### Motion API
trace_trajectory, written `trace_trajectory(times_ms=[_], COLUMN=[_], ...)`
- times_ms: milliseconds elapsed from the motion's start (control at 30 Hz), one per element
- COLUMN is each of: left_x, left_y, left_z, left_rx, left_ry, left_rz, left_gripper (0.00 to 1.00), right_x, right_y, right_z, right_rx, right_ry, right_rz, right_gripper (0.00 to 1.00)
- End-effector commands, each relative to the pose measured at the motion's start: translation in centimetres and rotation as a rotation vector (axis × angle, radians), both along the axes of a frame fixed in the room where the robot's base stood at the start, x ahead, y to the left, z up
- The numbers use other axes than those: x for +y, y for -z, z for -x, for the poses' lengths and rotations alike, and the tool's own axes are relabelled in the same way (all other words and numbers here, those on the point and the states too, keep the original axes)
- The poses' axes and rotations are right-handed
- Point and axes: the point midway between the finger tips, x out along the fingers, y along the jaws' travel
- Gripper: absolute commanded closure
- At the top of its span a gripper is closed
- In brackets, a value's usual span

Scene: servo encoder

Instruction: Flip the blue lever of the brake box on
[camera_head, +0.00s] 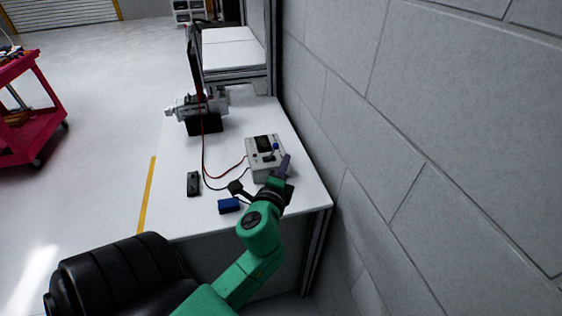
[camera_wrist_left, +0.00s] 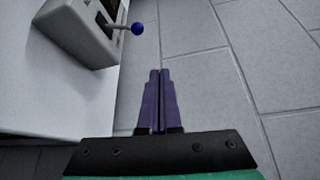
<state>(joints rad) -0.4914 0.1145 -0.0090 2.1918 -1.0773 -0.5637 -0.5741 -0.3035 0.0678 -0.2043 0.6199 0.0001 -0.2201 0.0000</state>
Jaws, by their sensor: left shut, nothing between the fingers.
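The brake box (camera_head: 261,171) is a pale grey box near the right edge of the white table, with a dark panel on its top. Its blue lever (camera_head: 275,147) is a ball on a short stem. In the left wrist view the blue lever (camera_wrist_left: 137,28) sticks out from the box (camera_wrist_left: 75,25) towards the right. My left gripper (camera_head: 286,158) has purple fingers and is beside the box's right side, close to the lever. In the left wrist view the fingers (camera_wrist_left: 159,75) are together and empty, apart from the ball, which is up and to their left. My right gripper is out of view.
The white table (camera_head: 180,215) also bears a blue block (camera_head: 229,205), a black device (camera_head: 193,184) and a grey machine (camera_head: 203,112) with red and black cables. A grey block wall (camera_head: 400,180) stands close on the right.

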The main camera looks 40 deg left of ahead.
Motion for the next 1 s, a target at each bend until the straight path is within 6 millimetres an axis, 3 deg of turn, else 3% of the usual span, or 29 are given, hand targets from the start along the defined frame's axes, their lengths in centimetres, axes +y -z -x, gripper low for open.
trace_trajectory(times_ms=[33,167,600,767,1000], left_x=[0.0,-0.1,0.1,1.1,3.4], left_y=[2.0,3.9,3.6,3.5,4.0], left_z=[0.0,0.0,-0.4,-2.4,-7.1], left_rx=[0.0,0.0,0.001,-0.003,-0.002], left_ry=[0.001,0.001,0.001,0.0,-0.002], left_rz=[0.0,0.0,-0.001,-0.001,-0.001], left_gripper=[1.0,1.0,1.0,1.0,1.0], right_x=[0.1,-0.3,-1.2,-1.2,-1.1], right_y=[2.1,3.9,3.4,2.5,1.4], right_z=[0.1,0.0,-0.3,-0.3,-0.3], right_rx=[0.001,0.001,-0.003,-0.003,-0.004], right_ry=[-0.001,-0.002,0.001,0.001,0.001], right_rz=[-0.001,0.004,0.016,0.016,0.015], right_gripper=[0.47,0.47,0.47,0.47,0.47])
